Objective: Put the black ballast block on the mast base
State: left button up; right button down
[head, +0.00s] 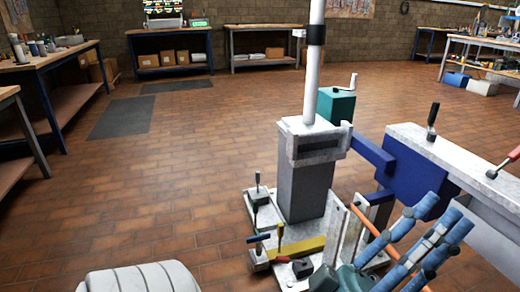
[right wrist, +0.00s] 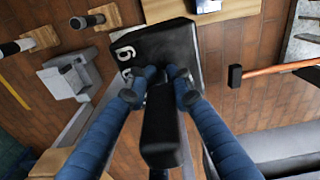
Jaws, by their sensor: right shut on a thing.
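The black ballast block (right wrist: 178,42), with a white digit on its face, is in the right wrist view.
Several small clamps and handles stand on the plate's front. An orange rod (head: 372,232) passes close to my left fingers. A blue bracket (head: 405,180) and a pale beam (head: 440,150) stand at the right. The floor left of the base is clear.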

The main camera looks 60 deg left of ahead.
aim_at(266, 220)
jog(key=j, duration=0.45)
jog(key=i+j+u, duration=0.1)
jog(key=j, duration=0.35)
jog(key=j+u, duration=0.1)
jog(key=j, duration=0.35)
jog(key=i+j, duration=0.1)
jog(key=j, duration=0.35)
jog(key=i+j+u, duration=0.1)
jog(key=j, duration=0.8)
jog(key=i+j+u, duration=0.15)
jog(key=j, duration=0.25)
jog(key=i+j, duration=0.1)
jog(key=j, duration=0.35)
